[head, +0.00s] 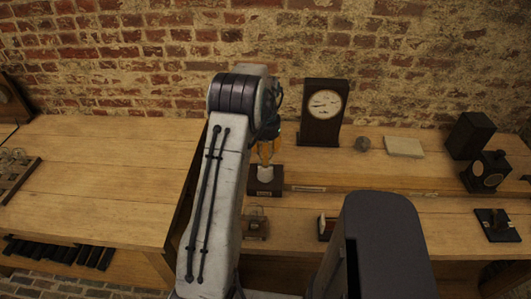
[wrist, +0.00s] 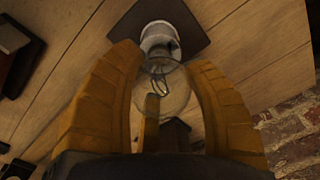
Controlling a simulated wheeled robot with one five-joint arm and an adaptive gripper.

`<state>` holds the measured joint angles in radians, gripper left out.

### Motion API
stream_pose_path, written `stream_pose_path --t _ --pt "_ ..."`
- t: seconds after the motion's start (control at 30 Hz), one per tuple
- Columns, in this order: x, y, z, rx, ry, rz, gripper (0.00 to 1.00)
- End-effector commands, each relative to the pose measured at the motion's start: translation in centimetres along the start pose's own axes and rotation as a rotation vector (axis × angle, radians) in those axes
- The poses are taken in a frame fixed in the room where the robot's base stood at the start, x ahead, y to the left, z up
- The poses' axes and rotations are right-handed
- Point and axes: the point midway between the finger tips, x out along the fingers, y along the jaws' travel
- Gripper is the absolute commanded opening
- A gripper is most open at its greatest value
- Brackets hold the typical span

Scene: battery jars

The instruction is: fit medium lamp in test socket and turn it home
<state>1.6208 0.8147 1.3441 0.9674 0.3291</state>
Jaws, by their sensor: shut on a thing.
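The test socket is a pale cup (head: 265,174) on a dark square base (head: 265,189), on the bench beyond my arm. In the wrist view, the white socket (wrist: 158,36) and its dark base (wrist: 192,20) lie just past my fingertips. My gripper (wrist: 163,64) has its yellow fingers shut around a clear glass lamp (wrist: 172,93) with a wire filament showing inside. The lamp's far end lines up with the socket and appears to meet its mouth. I cannot tell how deep it sits. In the head view my gripper (head: 267,150) is right above the socket, partly hidden by my arm.
A dark-cased dial instrument (head: 324,112) stands behind the socket. A small round grey thing (head: 362,143), a pale block (head: 404,146) and dark boxes (head: 470,135) are to the right. A small wire-framed item (head: 256,221) is in front. The left bench top (head: 90,185) is mostly clear.

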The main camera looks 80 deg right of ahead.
Motion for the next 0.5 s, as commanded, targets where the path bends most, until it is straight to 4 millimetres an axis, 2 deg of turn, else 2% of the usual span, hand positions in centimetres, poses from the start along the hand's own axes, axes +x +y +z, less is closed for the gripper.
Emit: stream_pose_path --t 0.37,0.4,0.5 --pt "-0.02 -0.01 -0.01 0.059 0.001 0.0 0.24" --pt "-0.02 -0.01 -0.01 0.059 0.001 0.0 0.51" --pt "-0.01 -0.01 0.0 0.058 0.001 0.0 0.6"
